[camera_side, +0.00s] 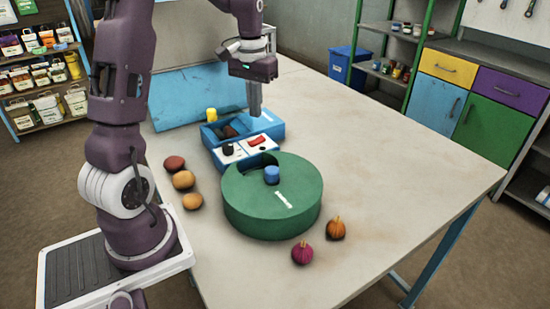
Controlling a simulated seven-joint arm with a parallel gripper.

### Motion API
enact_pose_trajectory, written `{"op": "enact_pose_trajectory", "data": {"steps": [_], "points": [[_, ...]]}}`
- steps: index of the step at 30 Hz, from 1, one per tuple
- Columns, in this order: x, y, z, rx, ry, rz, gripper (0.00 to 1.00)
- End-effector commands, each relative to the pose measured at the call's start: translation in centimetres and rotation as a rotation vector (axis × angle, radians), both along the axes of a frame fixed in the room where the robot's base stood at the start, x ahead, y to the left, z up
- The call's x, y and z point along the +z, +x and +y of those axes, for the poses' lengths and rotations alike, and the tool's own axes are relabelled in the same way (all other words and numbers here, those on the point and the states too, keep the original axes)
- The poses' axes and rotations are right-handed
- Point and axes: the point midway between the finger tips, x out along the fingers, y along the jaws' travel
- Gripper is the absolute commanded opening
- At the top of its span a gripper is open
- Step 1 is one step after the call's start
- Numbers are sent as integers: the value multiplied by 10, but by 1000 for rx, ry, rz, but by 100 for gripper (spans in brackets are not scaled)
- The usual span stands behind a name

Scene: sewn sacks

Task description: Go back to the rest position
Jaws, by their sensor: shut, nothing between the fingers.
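My gripper (255,108) hangs pointing down above the table, its fingers together with nothing between them. It is in the air over the right part of a blue tray (270,127), clear of the things around it. My purple arm reaches in from the left. In front of the tray stands a large round green drum (272,212) with a notch in its top edge and a blue knob-like piece (271,175) at the notch.
Several round sacks, brown and orange (183,180), lie left of the drum. A magenta sack (302,253) and an orange sack (336,229) lie front right. A yellow piece (211,115) stands at the tray. The right side of the table (415,165) is clear.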

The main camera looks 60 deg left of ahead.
Motion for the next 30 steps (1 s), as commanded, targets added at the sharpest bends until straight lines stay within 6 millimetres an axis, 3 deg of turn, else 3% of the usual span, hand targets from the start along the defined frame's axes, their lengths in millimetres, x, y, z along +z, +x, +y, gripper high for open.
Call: {"op": "enact_pose_trajectory", "data": {"steps": [3,6,9,12,15,18,30], "points": [[52,-22,-75,-117,49,-99,0],[82,-64,-140,-230,82,-199,0],[92,-115,-188,-337,102,-301,0],[87,-158,-215,-417,109,-382,0],[80,-182,-227,-464,109,-430,0],[75,-191,-230,-480,109,-447,0],[75,-191,-230,-479,108,-447,0]]}}
